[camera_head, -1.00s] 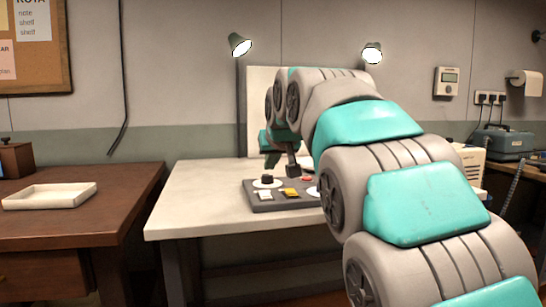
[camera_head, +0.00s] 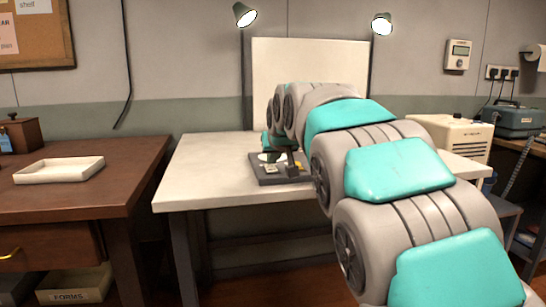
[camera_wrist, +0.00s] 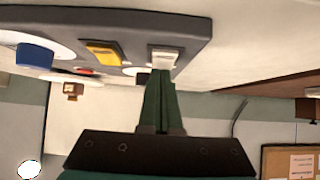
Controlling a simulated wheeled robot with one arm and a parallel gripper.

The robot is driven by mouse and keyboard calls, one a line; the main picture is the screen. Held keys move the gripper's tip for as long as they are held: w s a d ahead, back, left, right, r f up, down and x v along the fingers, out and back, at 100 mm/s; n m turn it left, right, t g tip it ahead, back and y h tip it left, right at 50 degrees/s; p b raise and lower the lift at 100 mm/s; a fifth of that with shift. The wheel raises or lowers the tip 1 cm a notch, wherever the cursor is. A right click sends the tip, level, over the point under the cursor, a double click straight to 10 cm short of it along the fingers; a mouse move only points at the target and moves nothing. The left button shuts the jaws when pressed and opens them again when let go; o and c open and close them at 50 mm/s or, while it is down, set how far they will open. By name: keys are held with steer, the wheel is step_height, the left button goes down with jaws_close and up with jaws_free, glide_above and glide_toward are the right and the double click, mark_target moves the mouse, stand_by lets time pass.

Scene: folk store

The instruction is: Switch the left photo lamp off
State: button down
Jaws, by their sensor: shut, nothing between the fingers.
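The left photo lamp (camera_head: 243,15) stands behind the table on a dark pole, and its face is bright. The right photo lamp (camera_head: 382,24) is bright too. A dark grey control panel (camera_head: 262,180) lies on the pale table. In the wrist view, which is upside down, the panel (camera_wrist: 130,25) carries a white switch (camera_wrist: 163,55), a yellow switch (camera_wrist: 103,53), a blue knob (camera_wrist: 38,55) and a red button (camera_wrist: 85,71). My gripper (camera_wrist: 161,74) is shut and empty, its tips right at the white switch; I cannot tell whether they touch. My arm partly hides the panel in the head view.
A white backdrop board (camera_head: 310,70) stands behind the pale table (camera_head: 200,175). At left a brown desk (camera_head: 50,200) holds a white tray (camera_head: 60,170). A cream box-shaped appliance (camera_head: 460,140) stands at right. The table's left part is clear.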

steer(key=shift+w+f+b, duration=0.2)
steer(key=shift+f+b, duration=0.15)
steer(key=shift+b, duration=0.05)
steer(key=shift+w+r, duration=0.1)
steer(key=shift+w+a+r+p, duration=0.15)
steer(key=shift+w+a+p, duration=0.1)
steer(key=shift+w+p, duration=0.3)
steer(key=shift+w, duration=0.1)
steer(key=r+p, duration=0.1)
steer(key=r, duration=0.1)
steer(key=r+p, duration=0.1)
steer(key=r, duration=0.2)
steer(key=shift+w, duration=0.2)
steer(key=w+r+b+v, duration=0.1)
steer(key=v, duration=0.8)
steer(key=shift+a+b, duration=0.15)
steer(key=shift+b, duration=0.2)
